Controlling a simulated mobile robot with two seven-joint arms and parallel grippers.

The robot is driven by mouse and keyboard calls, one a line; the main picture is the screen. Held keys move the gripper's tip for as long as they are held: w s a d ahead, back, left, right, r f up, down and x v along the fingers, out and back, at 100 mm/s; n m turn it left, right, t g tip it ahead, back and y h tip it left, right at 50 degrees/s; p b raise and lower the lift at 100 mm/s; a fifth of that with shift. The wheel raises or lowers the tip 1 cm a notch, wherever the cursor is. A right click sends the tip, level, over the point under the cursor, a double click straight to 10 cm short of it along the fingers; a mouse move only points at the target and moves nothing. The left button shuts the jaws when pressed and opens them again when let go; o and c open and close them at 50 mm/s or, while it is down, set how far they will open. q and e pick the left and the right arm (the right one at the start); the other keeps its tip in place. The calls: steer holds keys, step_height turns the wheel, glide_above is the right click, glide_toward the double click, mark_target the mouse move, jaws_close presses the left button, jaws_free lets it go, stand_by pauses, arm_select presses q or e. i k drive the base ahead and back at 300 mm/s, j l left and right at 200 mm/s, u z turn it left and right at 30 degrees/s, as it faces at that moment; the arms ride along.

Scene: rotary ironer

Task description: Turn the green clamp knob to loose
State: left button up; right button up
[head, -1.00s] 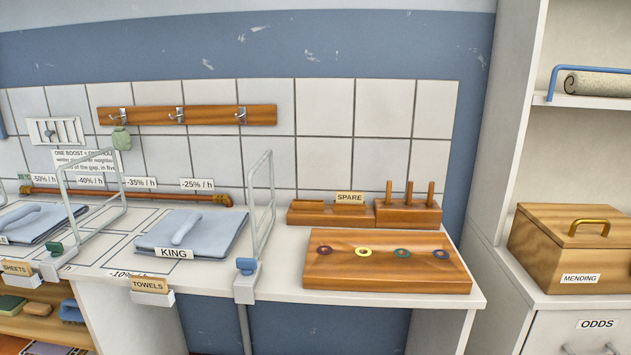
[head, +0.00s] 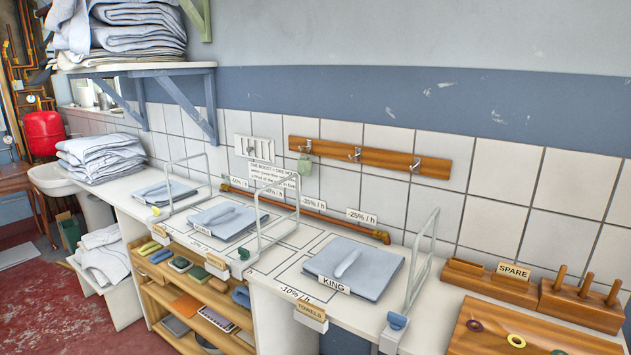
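The green clamp knob (head: 244,253) sits at the counter's front edge, at the foot of a wire frame (head: 280,215) between two folded blue cloths. It is small here, and I cannot tell whether it is tight or loose. A blue knob (head: 397,320) sits at the foot of the frame to the right, and a yellow knob (head: 156,211) at the frame to the left. Neither of my grippers shows in the head view.
The white counter (head: 268,262) holds a cloth labelled KING (head: 352,268) and a wooden SPARE rack (head: 490,280). A wooden hook rail (head: 370,155) is on the tiled wall. Shelves (head: 200,300) with brushes are below the counter. Red floor (head: 75,300) is open at left.

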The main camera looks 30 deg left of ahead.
mark_target(245, 254)
steer(key=k+u, duration=0.15)
steer(key=u, duration=1.2)
steer(key=i+j+z, duration=0.15)
steer(key=i+j, duration=0.2)
steer(key=i, duration=0.1)
